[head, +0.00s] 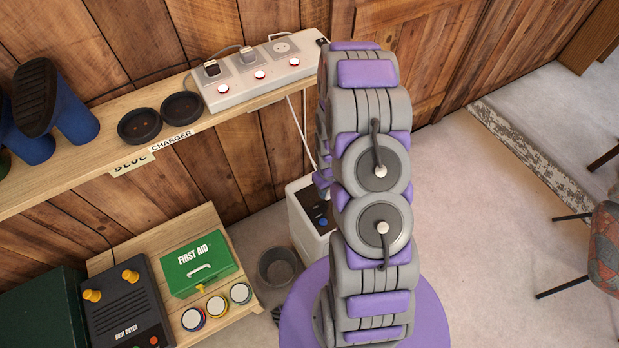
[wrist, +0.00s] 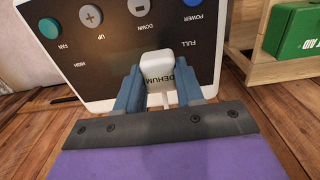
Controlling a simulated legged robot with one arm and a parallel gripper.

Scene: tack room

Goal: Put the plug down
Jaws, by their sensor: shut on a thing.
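A white plug (wrist: 155,65) with a label reading DEHUM is between the two blue fingers of my gripper (wrist: 158,92) in the wrist view. The gripper is shut on it. Behind the plug is the dark control panel (wrist: 118,40) of a white appliance, its lettering upside down. Whether the plug touches the appliance I cannot tell. In the head view my arm hides the plug and most of the gripper. The white appliance (head: 299,222) stands beside my arm there.
A power strip (head: 235,97) on the wooden shelf (head: 100,165) holds two plugs and one empty socket. A white cord (head: 300,130) runs down nearby. A green first aid box (head: 198,265), a boot dryer (head: 125,305) and a dark bin (head: 279,267) stand below.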

